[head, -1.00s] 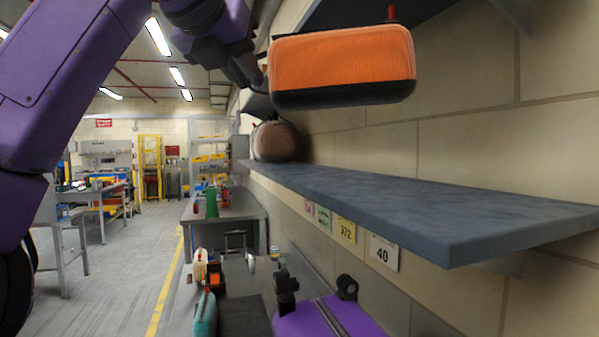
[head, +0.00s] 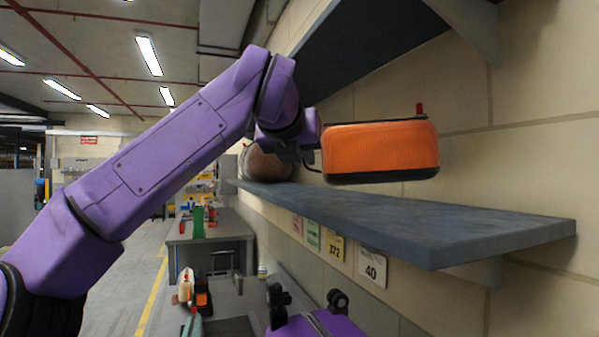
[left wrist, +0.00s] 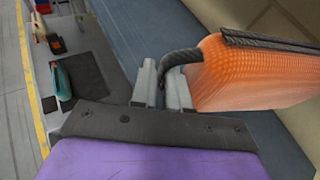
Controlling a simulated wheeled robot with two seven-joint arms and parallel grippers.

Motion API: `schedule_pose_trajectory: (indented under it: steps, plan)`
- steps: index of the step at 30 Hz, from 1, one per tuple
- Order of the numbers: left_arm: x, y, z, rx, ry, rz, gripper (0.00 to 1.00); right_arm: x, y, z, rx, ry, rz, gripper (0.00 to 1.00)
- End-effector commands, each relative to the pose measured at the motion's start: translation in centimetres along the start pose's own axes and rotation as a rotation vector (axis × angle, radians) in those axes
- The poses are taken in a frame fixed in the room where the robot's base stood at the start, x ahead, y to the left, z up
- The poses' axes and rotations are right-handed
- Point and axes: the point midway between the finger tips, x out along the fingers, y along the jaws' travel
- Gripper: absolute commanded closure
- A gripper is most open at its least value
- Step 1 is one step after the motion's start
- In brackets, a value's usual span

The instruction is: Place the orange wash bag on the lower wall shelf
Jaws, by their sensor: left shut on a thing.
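The orange wash bag (head: 378,149) has a black base and a dark strap; in the head view it hangs level just above the lower wall shelf (head: 430,222), with a small gap under it. My left gripper (head: 308,158) is at the bag's left end. In the left wrist view the left gripper (left wrist: 163,88) is shut on the bag's black strap loop, and the orange bag (left wrist: 250,75) extends to the right. The grey-blue shelf (left wrist: 155,25) passes below. A small part of my right gripper (head: 278,300) seems to show low in the head view; its jaws are unclear.
A brownish rounded bag (head: 263,165) sits at the shelf's far left end. The upper shelf (head: 370,45) overhangs above. Label cards, including one marked 40 (head: 372,267), hang below the shelf edge. The shelf's near right part is bare.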

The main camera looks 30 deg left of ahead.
Motion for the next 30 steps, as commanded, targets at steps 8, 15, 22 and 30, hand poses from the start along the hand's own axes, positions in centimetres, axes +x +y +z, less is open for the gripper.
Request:
schedule_pose_trajectory:
  steps: [8, 15, 22, 30]
  plan:
    - [0.8, 0.4, -2.4, -0.004, -0.003, -0.001, 1.0, 0.6, -0.1, 0.2, 0.0, 0.0, 0.0, 0.57]
    - [1.0, 0.4, -2.8, -0.003, -0.002, -0.001, 1.0, 0.9, -0.1, 0.4, 0.0, 0.0, 0.0, 0.57]
    - [1.1, 0.4, -3.1, -0.001, 0.0, 0.0, 0.59, 1.1, -0.1, 0.5, 0.0, 0.0, 0.0, 0.57]
    - [1.1, 0.4, -3.1, -0.001, 0.0, 0.0, 0.55, 1.1, -0.1, 0.4, 0.0, 0.0, 0.0, 0.57]
